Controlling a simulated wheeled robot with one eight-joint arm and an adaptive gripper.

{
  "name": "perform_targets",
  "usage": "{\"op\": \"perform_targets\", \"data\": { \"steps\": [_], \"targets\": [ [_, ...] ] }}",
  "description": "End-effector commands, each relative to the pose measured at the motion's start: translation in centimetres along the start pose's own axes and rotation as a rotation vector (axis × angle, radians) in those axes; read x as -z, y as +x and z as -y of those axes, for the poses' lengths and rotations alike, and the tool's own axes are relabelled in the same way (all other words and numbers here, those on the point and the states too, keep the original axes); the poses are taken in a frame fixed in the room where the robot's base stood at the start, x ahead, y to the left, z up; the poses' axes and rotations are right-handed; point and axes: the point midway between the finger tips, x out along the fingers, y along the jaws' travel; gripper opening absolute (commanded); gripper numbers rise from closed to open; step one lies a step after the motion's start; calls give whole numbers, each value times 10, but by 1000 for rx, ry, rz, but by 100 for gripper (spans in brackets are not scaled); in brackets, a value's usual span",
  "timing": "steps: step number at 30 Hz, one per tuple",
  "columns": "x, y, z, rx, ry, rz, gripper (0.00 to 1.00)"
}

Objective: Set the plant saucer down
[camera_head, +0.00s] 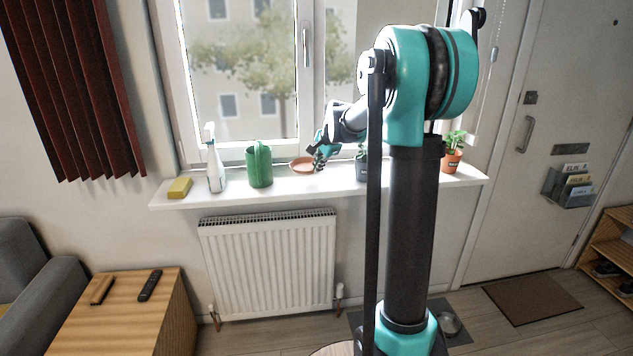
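The plant saucer (301,165), a shallow terracotta-coloured dish, is at the window sill (275,184), between the green watering can and the potted plants. It looks about level; I cannot tell whether it rests on the sill or is just above it. My gripper (319,163) is at the saucer's right edge, seeming to touch the rim. The fingers are small and dark here, so I cannot tell whether they are shut on the rim.
A yellow sponge (179,188), a white spray bottle (213,165) and a green watering can (259,165) stand left of the saucer. A grey pot (361,170) and a terracotta potted plant (452,159) stand right. The window (250,75) is close behind; a radiator (268,265) is below.

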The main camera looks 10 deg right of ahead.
Motion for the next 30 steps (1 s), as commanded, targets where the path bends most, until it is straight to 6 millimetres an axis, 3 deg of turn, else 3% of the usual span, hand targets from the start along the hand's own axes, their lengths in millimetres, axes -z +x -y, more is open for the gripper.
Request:
{"op": "perform_targets", "data": {
  "steps": [15, 25, 28, 30],
  "targets": [
    [0, 45, -26, 0, 0, 0, 0],
    [-1, 49, -28, 0, 0, 0, 0],
    [-1, 49, -28, 0, 0, 0, 14],
    [-1, 48, -28, 0, 0, 0, 14]
  ]
}}
